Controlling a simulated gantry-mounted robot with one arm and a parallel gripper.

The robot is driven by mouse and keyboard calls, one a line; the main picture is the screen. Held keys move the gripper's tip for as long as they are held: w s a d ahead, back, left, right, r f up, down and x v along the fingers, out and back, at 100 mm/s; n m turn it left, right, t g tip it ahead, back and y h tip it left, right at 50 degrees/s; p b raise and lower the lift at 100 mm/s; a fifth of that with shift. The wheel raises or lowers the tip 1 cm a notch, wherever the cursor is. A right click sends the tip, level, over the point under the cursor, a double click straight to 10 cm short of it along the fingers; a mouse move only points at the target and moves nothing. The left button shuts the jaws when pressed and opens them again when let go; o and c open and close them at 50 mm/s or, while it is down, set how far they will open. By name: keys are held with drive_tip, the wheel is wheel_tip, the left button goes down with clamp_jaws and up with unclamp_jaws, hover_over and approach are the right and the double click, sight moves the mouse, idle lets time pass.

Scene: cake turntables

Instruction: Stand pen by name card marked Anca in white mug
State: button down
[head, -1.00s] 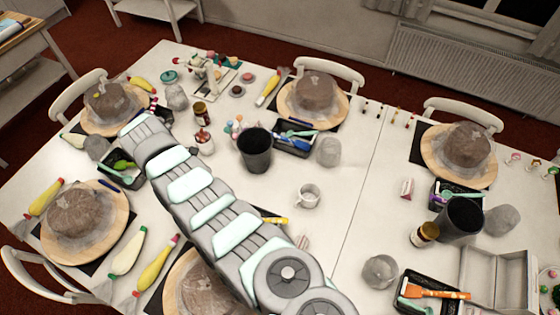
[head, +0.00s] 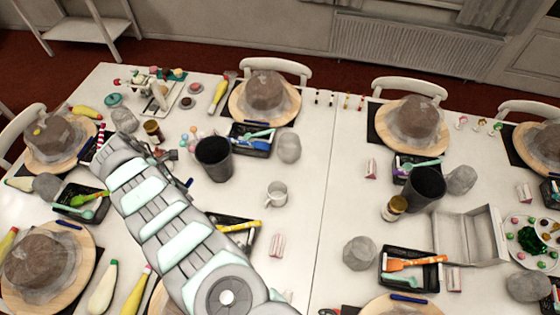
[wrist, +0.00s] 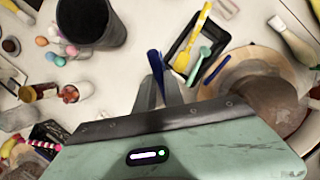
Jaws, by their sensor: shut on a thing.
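In the wrist view my gripper (wrist: 161,90) is shut on a dark blue pen (wrist: 155,65), whose upper part sticks out past the fingertips. In the head view the pen (head: 189,183) is only a small dark tip beside my arm, left of the mug; the arm hides most of my gripper. Small folded cards stand about, one below the mug (head: 277,246) and another to its upper right (head: 370,168). Their names are not legible.
A dark bin (head: 214,158) stands between arm and mug, towards the back. A black tray (head: 236,235) with a yellow utensil lies below the mug. Wrapped cakes on wooden turntables ring the table.

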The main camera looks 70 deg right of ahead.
sight(192, 181)
drive_tip(key=shift+h, duration=0.3)
drive_tip(key=shift+s+d+f, duration=0.2)
drive_tip(key=shift+s+d, duration=0.1)
drive_tip(key=shift+d, duration=0.35)
drive_tip(key=shift+s+d+f, duration=0.15)
drive_tip(key=shift+s+d, duration=0.15)
drive_tip(key=shift+d, duration=0.35)
drive_tip(key=shift+s+d+f, duration=0.2)
drive_tip(key=shift+s+d, duration=0.1)
drive_tip(key=shift+d, duration=0.35)
drive_tip(key=s+d+f+h, duration=0.1)
drive_tip(key=s+d, duration=0.2)
drive_tip(key=d, duration=0.3)
drive_tip(key=shift+s+d+f+n+g+b, duration=0.25)
drive_tip(key=shift+s+d+n+g+b, duration=0.05)
drive_tip(key=shift+s+b, duration=0.1)
drive_tip(key=s+d+f+m+g+h+b, duration=0.1)
drive_tip(key=s+d+f, duration=0.1)
drive_tip(key=s+d, duration=0.8)
drive_tip(key=s+d+f+g+h+b, duration=0.1)
drive_tip(key=s+d+f, duration=0.2)
drive_tip(key=s+d, duration=0.6)
drive_tip(key=w+a+f+b, duration=0.1)
drive_tip(key=a+f+b, duration=0.5)
drive_tip(key=f, duration=0.4)
drive_tip(key=shift+a+b, duration=0.4)
drive_tip(key=shift+b, duration=0.4)
